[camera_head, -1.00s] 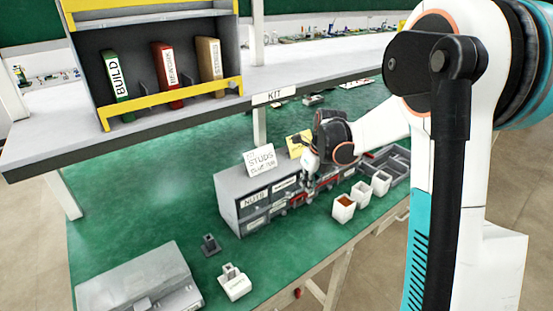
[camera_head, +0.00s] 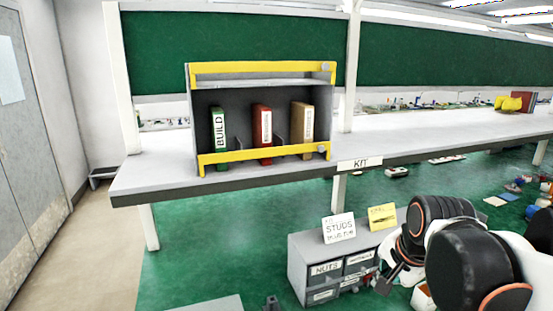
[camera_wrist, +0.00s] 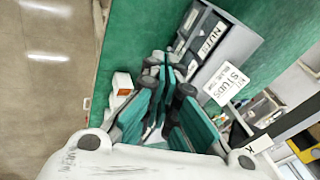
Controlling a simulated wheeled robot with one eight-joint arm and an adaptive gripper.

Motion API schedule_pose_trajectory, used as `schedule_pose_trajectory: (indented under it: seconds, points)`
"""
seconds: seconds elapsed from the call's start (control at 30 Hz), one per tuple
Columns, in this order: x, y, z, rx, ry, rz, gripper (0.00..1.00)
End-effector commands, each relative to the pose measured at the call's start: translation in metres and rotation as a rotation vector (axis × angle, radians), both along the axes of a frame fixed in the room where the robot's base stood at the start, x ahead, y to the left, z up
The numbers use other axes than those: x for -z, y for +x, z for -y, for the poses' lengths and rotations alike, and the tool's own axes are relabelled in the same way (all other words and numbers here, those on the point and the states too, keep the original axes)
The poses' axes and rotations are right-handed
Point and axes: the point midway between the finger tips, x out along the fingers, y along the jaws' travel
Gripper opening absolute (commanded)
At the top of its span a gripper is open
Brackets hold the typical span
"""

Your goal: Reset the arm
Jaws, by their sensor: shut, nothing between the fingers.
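My arm (camera_head: 465,255) reaches in from the lower right in the head view, its black and white joints with orange rings low over the bench. My gripper (camera_wrist: 165,75) shows teal and dark fingers in the wrist view, drawn together and empty. In the head view the gripper (camera_head: 388,283) is small and partly hidden by the arm, close to the front of the grey drawer unit (camera_head: 296,268). In the wrist view its tips overlap the drawer unit (camera_wrist: 236,50); I cannot tell whether they touch it.
A "STUDS" card (camera_head: 339,228) and a yellow card (camera_head: 382,217) stand on the drawer unit. A shelf box (camera_head: 203,110) with green, red and tan binders stands on the raised shelf (camera_head: 150,185) behind. A white bin (camera_wrist: 122,83) lies left of the fingers.

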Motion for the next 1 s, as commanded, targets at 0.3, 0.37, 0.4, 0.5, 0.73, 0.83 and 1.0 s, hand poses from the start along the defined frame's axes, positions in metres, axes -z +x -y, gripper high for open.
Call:
schedule_pose_trajectory:
  seconds: [0.3,0.37,0.4,0.5,0.73,0.83,1.0]
  points:
    - [0.000,-0.076,-0.022,-0.566,-0.320,0.088,0.00]
    - [0.002,-0.087,-0.025,-0.657,-0.377,0.102,0.00]
    - [0.004,-0.093,-0.026,-0.712,-0.414,0.110,0.00]
    - [0.008,-0.106,-0.029,-0.821,-0.487,0.126,0.00]
    - [0.012,-0.116,-0.031,-0.922,-0.555,0.137,0.00]
    - [0.012,-0.116,-0.031,-0.922,-0.555,0.137,0.00]
    - [0.012,-0.116,-0.031,-0.922,-0.555,0.137,0.00]
